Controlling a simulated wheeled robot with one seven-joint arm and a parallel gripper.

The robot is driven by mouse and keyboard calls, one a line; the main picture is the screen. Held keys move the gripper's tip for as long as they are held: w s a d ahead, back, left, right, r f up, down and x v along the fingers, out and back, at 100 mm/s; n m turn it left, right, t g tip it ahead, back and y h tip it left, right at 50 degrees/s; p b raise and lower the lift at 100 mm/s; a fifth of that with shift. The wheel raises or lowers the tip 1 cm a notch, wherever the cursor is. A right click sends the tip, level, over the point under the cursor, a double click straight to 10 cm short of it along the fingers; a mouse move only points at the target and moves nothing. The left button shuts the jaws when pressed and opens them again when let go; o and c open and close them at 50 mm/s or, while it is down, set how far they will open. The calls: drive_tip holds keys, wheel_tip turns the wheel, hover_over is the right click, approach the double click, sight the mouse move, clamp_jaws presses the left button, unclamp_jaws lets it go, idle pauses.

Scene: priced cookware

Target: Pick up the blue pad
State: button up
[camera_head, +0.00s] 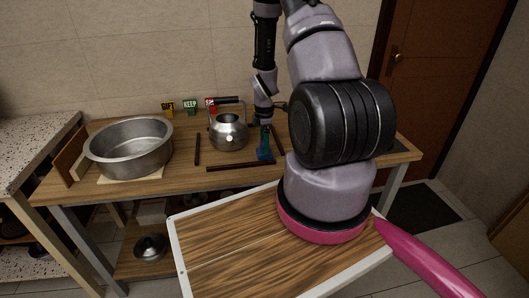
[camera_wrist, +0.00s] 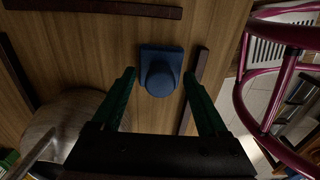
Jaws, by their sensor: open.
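The blue pad (camera_wrist: 161,54) lies on the wooden table in the wrist view, a squarish base with a rounded raised part. In the head view blue shows at the end of my arm (camera_head: 264,154), partly covered. My gripper (camera_wrist: 159,73) is open, its two green fingers apart on either side of the pad's near part. The pad sits between and just beyond the fingertips, and no contact shows. I cannot tell the height of the fingertips above the table.
Dark wooden strips (camera_head: 240,166) frame the pad's area; one (camera_wrist: 195,90) lies close to the right finger. A metal kettle (camera_head: 228,131) stands left of the gripper. A large metal pot (camera_head: 130,148) is further left. Yellow, green and red signs (camera_head: 190,107) stand behind.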

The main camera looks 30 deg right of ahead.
clamp_jaws()
drive_tip(key=shift+r, duration=0.1)
wheel_tip(320, 180, up, 10)
idle(0.6)
